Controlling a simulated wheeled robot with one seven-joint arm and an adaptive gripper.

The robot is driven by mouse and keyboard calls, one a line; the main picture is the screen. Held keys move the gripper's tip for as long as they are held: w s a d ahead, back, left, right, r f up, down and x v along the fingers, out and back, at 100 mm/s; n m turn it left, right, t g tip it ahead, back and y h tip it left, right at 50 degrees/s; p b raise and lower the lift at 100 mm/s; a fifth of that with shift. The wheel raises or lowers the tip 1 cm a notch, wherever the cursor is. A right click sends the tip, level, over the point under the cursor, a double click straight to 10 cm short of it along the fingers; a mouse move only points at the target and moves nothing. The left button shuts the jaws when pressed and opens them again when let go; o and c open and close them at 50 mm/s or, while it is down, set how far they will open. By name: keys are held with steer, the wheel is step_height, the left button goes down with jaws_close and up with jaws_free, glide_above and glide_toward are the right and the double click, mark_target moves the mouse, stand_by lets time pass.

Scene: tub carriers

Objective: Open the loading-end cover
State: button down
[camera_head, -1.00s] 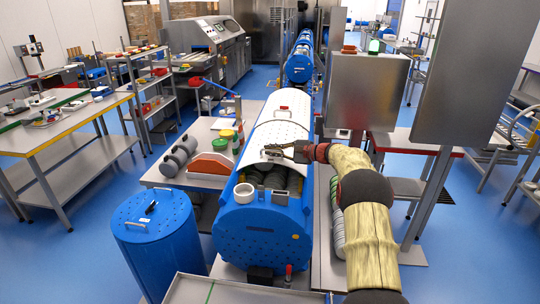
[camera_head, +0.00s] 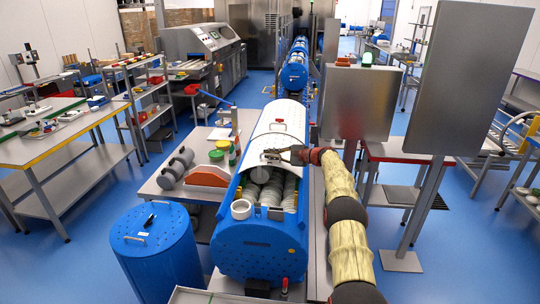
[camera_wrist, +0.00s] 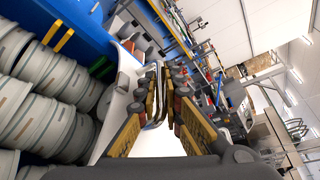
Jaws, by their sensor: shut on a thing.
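The blue tub carrier (camera_head: 262,246) runs away from me down the middle of the head view. Its white perforated loading-end cover (camera_head: 268,142) sits back from the near end. Through the near opening, rows of grey ribbed cylinders (camera_head: 272,188) show; they also fill the left of the wrist view (camera_wrist: 35,95). My gripper (camera_head: 284,154) is at the cover's near edge, reaching in from the right. In the wrist view its fingers (camera_wrist: 158,100) are shut on a bent metal handle (camera_wrist: 153,75). The grip partly hides the handle in the head view.
A white ring (camera_head: 241,209) sits at the carrier's near left corner. A blue drum (camera_head: 158,250) stands to the left. A side table (camera_head: 160,190) holds dark rollers and an orange-red block (camera_head: 208,176).

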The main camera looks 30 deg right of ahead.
steer(key=shift+w+d+p, duration=0.45)
steer(key=shift+w, duration=0.15)
steer(key=c, duration=2.2)
jaws_free()
steer(key=v, duration=1.2)
steer(key=shift+o, duration=0.4)
